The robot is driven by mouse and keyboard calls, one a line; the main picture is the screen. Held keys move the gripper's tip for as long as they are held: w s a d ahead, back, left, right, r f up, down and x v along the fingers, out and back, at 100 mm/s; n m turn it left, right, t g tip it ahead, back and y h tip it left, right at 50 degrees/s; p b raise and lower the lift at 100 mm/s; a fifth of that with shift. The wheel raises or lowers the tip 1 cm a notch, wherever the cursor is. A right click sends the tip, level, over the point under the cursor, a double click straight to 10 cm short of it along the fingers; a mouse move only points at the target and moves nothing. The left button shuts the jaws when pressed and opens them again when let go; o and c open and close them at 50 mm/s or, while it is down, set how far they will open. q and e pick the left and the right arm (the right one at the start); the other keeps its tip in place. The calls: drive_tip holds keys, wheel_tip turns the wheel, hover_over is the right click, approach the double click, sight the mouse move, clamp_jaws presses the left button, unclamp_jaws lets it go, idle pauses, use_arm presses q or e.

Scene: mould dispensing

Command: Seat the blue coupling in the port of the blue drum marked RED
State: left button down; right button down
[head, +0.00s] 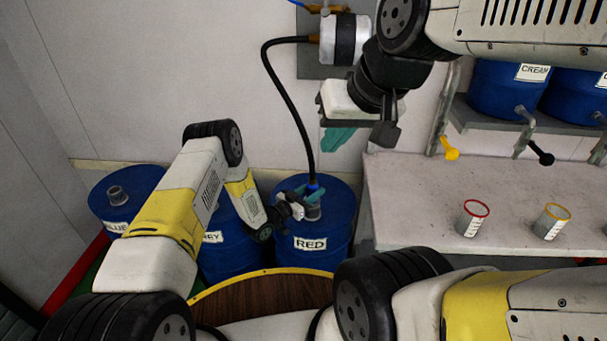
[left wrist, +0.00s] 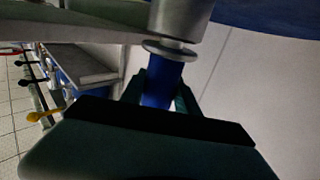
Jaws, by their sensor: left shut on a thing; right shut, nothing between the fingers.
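The blue drum marked RED (head: 311,243) stands against the wall, with a grey port (head: 313,211) on its lid. My left gripper (head: 300,201) is shut on the blue coupling (head: 314,189) just over this port. A black hose runs up from the coupling. In the left wrist view the blue coupling (left wrist: 160,86) is between the fingers, its end at a grey flange below the grey port (left wrist: 180,18) in the picture. They look close to in line; I cannot tell whether it is seated. My right gripper (head: 338,138) is shut and empty, high before the wall.
A silver and black pump (head: 345,40) on the wall holds the hose's (head: 288,85) other end. Blue drums marked BLUE (head: 116,226) and GREY stand left.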

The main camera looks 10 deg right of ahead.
use_arm(q)
drive_tip(key=shift+f, duration=0.4)
idle(0.3)
drive_tip(key=c, duration=0.8)
unclamp_jaws()
drive_tip(key=v, duration=0.7)
drive_tip(key=shift+s+a, duration=0.2)
drive_tip(key=shift+a, duration=0.15)
